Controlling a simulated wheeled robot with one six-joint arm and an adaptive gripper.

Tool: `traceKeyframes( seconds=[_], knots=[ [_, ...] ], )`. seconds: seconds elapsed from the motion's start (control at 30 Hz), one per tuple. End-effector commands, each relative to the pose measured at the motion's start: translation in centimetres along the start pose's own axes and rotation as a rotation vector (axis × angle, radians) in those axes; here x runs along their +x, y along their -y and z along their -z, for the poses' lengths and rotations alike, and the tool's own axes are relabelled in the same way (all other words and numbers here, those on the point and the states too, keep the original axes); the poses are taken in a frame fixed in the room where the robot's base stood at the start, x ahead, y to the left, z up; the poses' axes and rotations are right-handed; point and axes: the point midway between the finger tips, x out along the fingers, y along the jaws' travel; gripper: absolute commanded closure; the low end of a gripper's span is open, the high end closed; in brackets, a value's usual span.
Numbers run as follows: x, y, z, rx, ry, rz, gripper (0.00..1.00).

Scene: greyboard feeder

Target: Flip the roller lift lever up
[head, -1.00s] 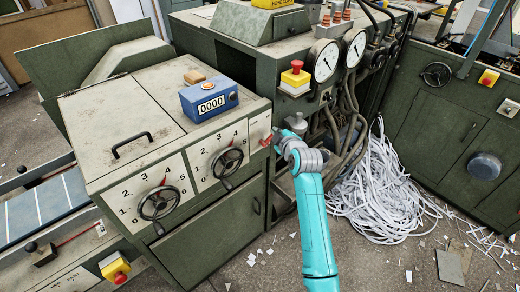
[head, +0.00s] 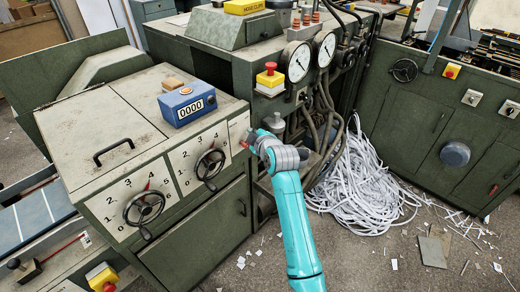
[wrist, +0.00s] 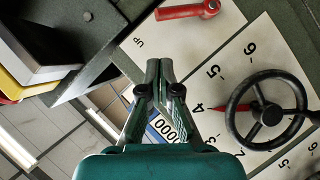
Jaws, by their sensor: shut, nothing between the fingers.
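The roller lift lever is a red handle (wrist: 188,11) at the top of the wrist view. It lies on a pale panel marked "UP" (wrist: 139,43). In the head view a small red part of it (head: 243,144) shows at the right end of the cabinet front, partly hidden by my gripper. My gripper (wrist: 160,62) is shut and empty, with its fingertips together. In the wrist view its tips are below and left of the lever, with a visible gap between them. In the head view my gripper (head: 252,138) is right beside the lever.
Two black handwheels (head: 144,208) (head: 210,164) stick out from the numbered panels left of the lever. A blue counter (head: 187,104) sits on the cabinet top. Gauges (head: 298,62), hoses and a red stop button (head: 270,68) stand behind. Paper strips (head: 360,190) heap on the floor at right.

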Motion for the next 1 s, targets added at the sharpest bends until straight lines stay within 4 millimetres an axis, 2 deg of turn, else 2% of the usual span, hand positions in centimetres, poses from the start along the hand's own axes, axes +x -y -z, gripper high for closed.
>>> traceKeyframes(
  seconds=[0.3, 0.5, 0.7, 1.0],
  knots=[
    [-5.6, 0.3, -0.3, 0.001, 0.003, -0.001, 1.0],
    [-8.2, 0.4, -0.3, 0.0, 0.003, -0.001, 1.0],
    [-9.3, 0.4, -0.3, 0.0, 0.003, 0.0, 1.0],
    [-9.3, 0.4, -0.3, 0.0, 0.003, 0.0, 1.0]
  ],
)
